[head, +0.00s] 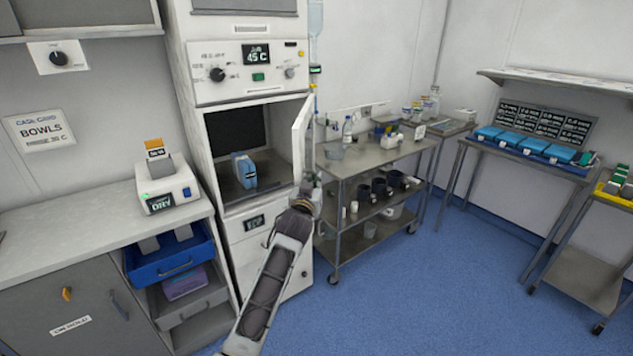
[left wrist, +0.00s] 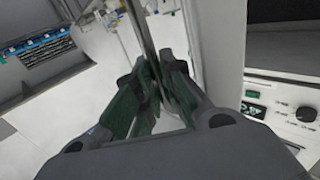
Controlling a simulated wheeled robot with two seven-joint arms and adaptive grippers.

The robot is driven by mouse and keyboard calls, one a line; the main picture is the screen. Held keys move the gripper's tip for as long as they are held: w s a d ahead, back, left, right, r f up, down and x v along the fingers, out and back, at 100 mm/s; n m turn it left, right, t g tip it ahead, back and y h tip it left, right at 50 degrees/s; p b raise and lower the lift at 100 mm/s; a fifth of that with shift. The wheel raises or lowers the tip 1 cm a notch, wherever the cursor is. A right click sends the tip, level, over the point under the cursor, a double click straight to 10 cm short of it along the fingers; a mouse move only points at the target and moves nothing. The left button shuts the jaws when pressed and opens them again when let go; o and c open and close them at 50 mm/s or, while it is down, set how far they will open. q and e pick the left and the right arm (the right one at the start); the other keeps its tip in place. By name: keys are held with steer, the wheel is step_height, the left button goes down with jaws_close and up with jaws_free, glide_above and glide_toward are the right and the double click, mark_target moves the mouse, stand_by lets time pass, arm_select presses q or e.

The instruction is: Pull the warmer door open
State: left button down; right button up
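The warmer door (head: 301,138) is the white panel at the right side of the warmer cabinet (head: 252,103). It stands swung out, and the dark chamber behind it is open to view. A blue item (head: 243,170) sits inside on the chamber floor. My left gripper (head: 309,187) is at the lower outer part of the door. In the left wrist view its two green-padded fingers (left wrist: 158,88) close from both sides on a thin metal door handle (left wrist: 146,35) beside the white door panel (left wrist: 216,45). My right gripper is not in view.
A steel cart (head: 378,152) with bottles and dark cups stands close to the right of the door. A counter (head: 95,215) with a small white device (head: 166,184) and a pulled-out blue drawer (head: 170,255) is at the left. Blue floor (head: 430,290) is clear at the right front.

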arm_select(q)
steer(key=shift+s+d+r+h, duration=0.1)
steer(key=shift+d+r+h, duration=0.1)
steer(key=shift+d, duration=0.45)
steer(key=shift+d+r+h, duration=0.1)
steer(key=shift+d+r, duration=0.1)
steer(key=shift+d, duration=0.4)
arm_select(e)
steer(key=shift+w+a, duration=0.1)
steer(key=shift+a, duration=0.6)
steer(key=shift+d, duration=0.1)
arm_select(q)
steer(key=c, duration=1.8)
jaws_free()
steer(key=shift+d, duration=0.1)
steer(key=shift+f+v, duration=0.15)
steer(key=shift+v, duration=2.8)
steer(key=shift+f+v, duration=0.2)
steer(key=shift+v, duration=2.75)
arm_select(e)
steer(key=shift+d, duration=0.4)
